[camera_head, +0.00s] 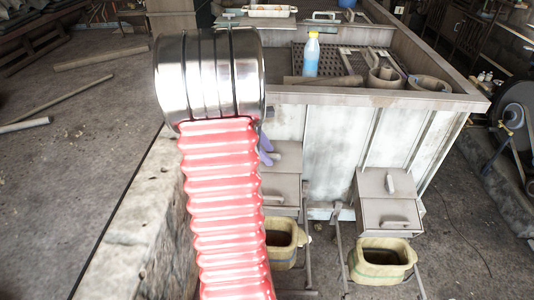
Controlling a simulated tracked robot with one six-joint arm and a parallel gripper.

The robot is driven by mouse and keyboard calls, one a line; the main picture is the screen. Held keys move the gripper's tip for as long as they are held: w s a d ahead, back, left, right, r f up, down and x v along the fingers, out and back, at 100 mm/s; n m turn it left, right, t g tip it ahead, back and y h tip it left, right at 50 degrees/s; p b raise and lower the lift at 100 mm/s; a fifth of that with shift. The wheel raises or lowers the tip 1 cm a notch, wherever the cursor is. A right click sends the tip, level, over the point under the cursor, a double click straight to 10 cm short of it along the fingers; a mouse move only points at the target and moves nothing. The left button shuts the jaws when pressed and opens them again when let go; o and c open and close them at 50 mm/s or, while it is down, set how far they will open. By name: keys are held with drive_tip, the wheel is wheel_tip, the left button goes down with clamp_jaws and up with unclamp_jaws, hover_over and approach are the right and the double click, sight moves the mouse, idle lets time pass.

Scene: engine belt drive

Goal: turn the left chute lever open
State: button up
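The left chute (284,187) is a grey metal box low on the front of the pale bench, partly covered on its left by my arm. Its lever (288,153) seems to be the small grey piece at the top of the box, but it is small and partly hidden. My red ribbed arm with a chrome collar fills the left middle of the view. A purple part of my gripper (266,151) shows past the arm's right edge, close to the lever. I cannot tell whether it touches the lever. The fingers are mostly hidden.
A similar right chute (388,212) has its own lever (390,183). Yellowish buckets stand below the left chute (282,240) and right chute (380,258). A blue bottle (311,55) stands on the bench top. A stone block (135,225) lies left of my arm.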

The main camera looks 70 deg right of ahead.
drive_tip(key=shift+f, duration=0.1)
drive_tip(key=shift+c, duration=0.3)
clamp_jaws()
drive_tip(key=shift+m, duration=0.5)
drive_tip(key=shift+d+m+y, duration=0.15)
drive_tip(key=shift+m+y, duration=0.45)
drive_tip(key=shift+m, duration=0.6)
drive_tip(key=m+y, duration=0.1)
drive_tip(key=m, duration=0.2)
drive_tip(key=shift+d+m, duration=0.15)
drive_tip(key=shift+m, duration=0.15)
drive_tip(key=m+t+y, duration=0.1)
drive_tip(key=m, duration=0.2)
drive_tip(key=m+y, duration=0.1)
drive_tip(key=m, duration=0.2)
drive_tip(key=shift+s+d+t, duration=0.1)
drive_tip(key=shift+s+t, duration=0.1)
drive_tip(key=shift+t, duration=0.2)
drive_tip(key=shift+o, duration=0.3)
unclamp_jaws()
